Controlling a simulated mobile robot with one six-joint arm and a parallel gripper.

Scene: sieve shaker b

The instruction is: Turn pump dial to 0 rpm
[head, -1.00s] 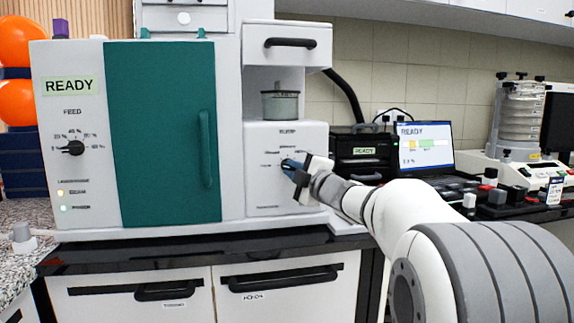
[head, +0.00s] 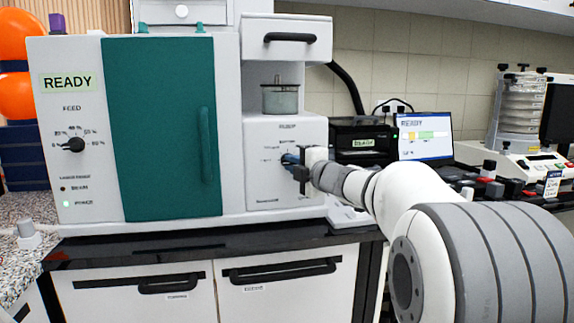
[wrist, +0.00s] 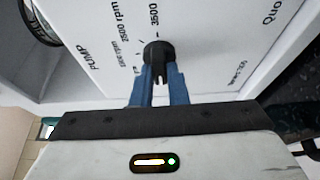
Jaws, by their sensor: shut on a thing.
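The pump dial is a black knob (wrist: 157,51) on the white pump panel (head: 285,195). I cannot tell which mark the dial points at.
A FEED dial (head: 74,145) and a green door with a handle (head: 207,145) are left of the panel. A glass vessel (head: 280,99) stands above it. A laptop (head: 424,137) and a black printer-like box (head: 361,143) are to the right.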

